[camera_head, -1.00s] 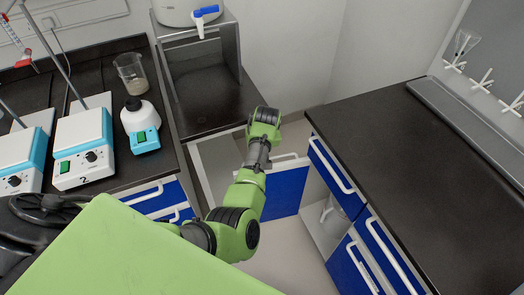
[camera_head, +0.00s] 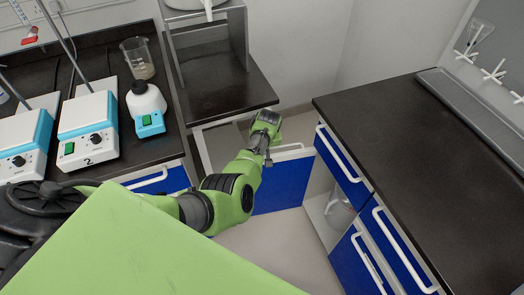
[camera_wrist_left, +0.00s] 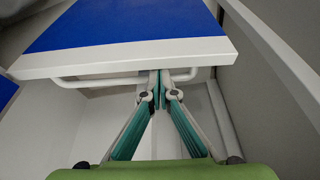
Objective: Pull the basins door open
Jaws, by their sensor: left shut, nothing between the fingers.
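The basins door appears to be the blue door panel (camera_head: 283,188) with a white top edge, low in the gap between the two counters. It stands swung out, its right end meeting the open compartment of the right cabinet. In the left wrist view, a blue panel (camera_wrist_left: 120,25) with a white edge fills the top, with a white bar handle (camera_wrist_left: 105,82) below that edge. My left gripper (camera_wrist_left: 160,78) is shut and empty, its tips at or very near this handle; contact is unclear. My right gripper is not in view.
The open compartment holds glassware (camera_head: 340,212). Blue drawers (camera_head: 342,168) with white handles are beside it, under the dark right counter (camera_head: 420,165). Hotplates (camera_head: 88,128) and a beaker (camera_head: 137,57) stand on the left counter. Grey floor (camera_head: 275,240) is free in front of the panel.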

